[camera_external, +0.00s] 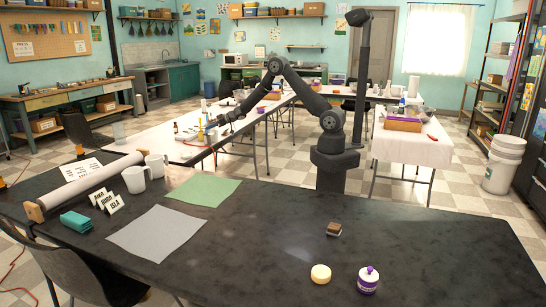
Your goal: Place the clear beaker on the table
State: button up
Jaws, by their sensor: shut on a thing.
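My gripper (208,128) is at the end of my arm, which reaches left over the long white-topped table (150,140). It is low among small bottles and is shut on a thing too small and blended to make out. I cannot clearly pick out the clear beaker there.
The dark front table (275,240) holds two white mugs (135,179), a green sheet (203,190), a grey sheet (157,232), a brown block (333,229) and a purple-capped jar (368,280). Its middle is clear.

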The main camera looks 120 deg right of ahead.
jog(key=s+d+m+g+h, duration=0.3)
jog(key=s+d+m+h, duration=0.1)
jog(key=s+d, duration=1.85)
send_over(221, 138)
jog(key=f, duration=0.4)
jog(key=d+f, duration=0.1)
jog(key=f, duration=0.1)
jog(key=shift+w+f, duration=0.1)
jog(key=shift+f, duration=2.2)
jog(key=shift+f, duration=0.15)
jog(key=o, duration=1.1)
jog(key=shift+c, duration=0.2)
